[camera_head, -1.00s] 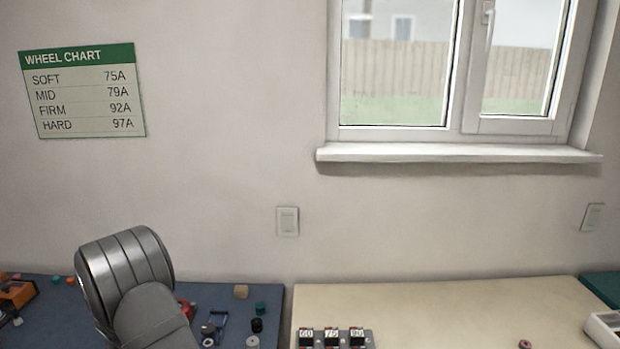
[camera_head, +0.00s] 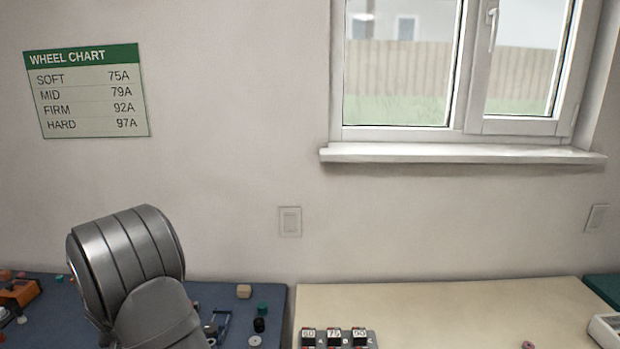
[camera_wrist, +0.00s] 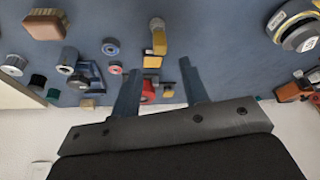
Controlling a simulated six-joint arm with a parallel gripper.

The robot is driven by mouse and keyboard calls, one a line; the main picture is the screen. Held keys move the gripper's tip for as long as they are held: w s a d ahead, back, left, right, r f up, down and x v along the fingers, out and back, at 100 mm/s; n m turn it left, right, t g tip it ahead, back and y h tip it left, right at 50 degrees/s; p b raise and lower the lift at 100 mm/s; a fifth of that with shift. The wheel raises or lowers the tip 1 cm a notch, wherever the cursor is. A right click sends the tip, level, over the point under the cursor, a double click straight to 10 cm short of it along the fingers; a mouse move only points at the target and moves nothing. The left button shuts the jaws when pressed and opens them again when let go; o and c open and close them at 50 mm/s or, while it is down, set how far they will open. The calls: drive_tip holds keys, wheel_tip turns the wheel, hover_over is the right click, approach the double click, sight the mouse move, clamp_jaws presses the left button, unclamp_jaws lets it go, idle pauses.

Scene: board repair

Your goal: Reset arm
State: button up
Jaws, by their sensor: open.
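My gripper (camera_wrist: 158,88) shows in the wrist view with its two fingers apart and nothing between them. It hangs over the blue mat, near its wall-side edge. In the head view only my grey arm links show at the lower left; the gripper itself is hidden or out of that view. The blue mat (camera_wrist: 215,50) bears many small loose parts. A red part (camera_wrist: 148,90) shows beyond the fingers, and I cannot tell how far below them it lies.
A cream worktop (camera_head: 450,300) lies to the right, mostly clear, with a numbered block holder (camera_head: 338,338) at its front. A white tray (camera_head: 606,328) stands at the far right. A brown block (camera_wrist: 45,23) and a yellow-grey round device (camera_wrist: 295,25) lie on the mat. The wall stands behind.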

drive_tip(key=x, duration=1)
drive_tip(key=shift+f, duration=0.3)
wheel_tip(320, 180, up, 5)
drive_tip(key=shift+w+d+f, duration=0.15)
drive_tip(key=shift+f, duration=0.05)
drive_tip(key=w+d+r, duration=0.3)
drive_tip(key=d+r, duration=0.4)
drive_tip(key=d, duration=0.5)
drive_tip(key=w+d+m+h, duration=0.15)
drive_tip(key=w+d, duration=0.25)
drive_tip(key=d, duration=0.4)
drive_tip(key=w+d+m, duration=0.2)
drive_tip(key=w+d, duration=0.3)
drive_tip(key=d, duration=0.3)
drive_tip(key=w+d+m+h, duration=0.15)
drive_tip(key=w+d, duration=0.25)
drive_tip(key=d, duration=0.4)
drive_tip(key=w+d+m+h, duration=0.1)
drive_tip(key=d+m, duration=0.5)
drive_tip(key=d, duration=2.2)
drive_tip(key=shift+w+f+g, duration=0.15)
drive_tip(key=shift+f+g, duration=0.15)
